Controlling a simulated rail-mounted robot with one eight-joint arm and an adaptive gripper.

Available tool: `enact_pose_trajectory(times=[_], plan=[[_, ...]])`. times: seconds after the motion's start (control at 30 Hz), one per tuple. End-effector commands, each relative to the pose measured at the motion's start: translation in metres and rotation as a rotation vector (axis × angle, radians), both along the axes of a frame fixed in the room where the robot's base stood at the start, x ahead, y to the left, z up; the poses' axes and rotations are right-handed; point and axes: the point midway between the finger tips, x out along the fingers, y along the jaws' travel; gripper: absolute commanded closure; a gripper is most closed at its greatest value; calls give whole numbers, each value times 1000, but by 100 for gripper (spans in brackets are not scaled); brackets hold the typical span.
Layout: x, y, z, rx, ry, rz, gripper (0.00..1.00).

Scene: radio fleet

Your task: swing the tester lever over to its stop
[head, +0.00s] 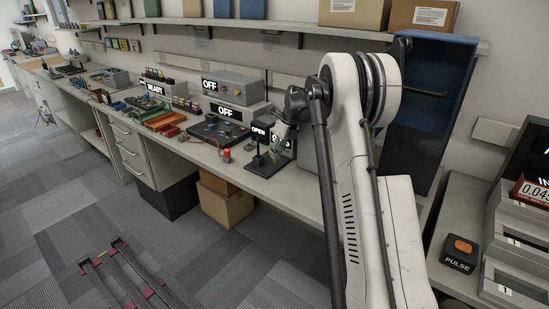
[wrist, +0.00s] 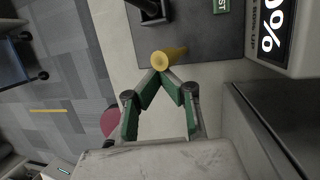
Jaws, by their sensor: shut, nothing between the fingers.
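The tester's dark base plate (wrist: 222,38) shows in the wrist view, with a yellow knob (wrist: 159,62) standing over it, which looks like the lever's end. My gripper (wrist: 160,74) is shut, with its green-padded fingertips together right at the near side of the knob. I cannot tell whether they touch it. Nothing is between the fingers. The tester's display (wrist: 271,25) ends in "0%"; its other digits are cut off. In the head view my gripper (head: 279,143) is small and low over the bench, in front of a partly hidden display.
In the head view, a black "OPEN" sign (head: 259,131) stands just left of my gripper. A red-topped button (head: 226,154) and grey boxes reading "OFF" (head: 225,111) are further left. A dark blue cabinet (head: 425,100) stands behind my arm. The bench's front edge is close.

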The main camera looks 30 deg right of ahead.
Motion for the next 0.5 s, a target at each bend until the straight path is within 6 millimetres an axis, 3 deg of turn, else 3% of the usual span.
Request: enact_pose_trajectory(times=[0.5], plan=[[2, -2, 3, 0, -1, 1, 100]])
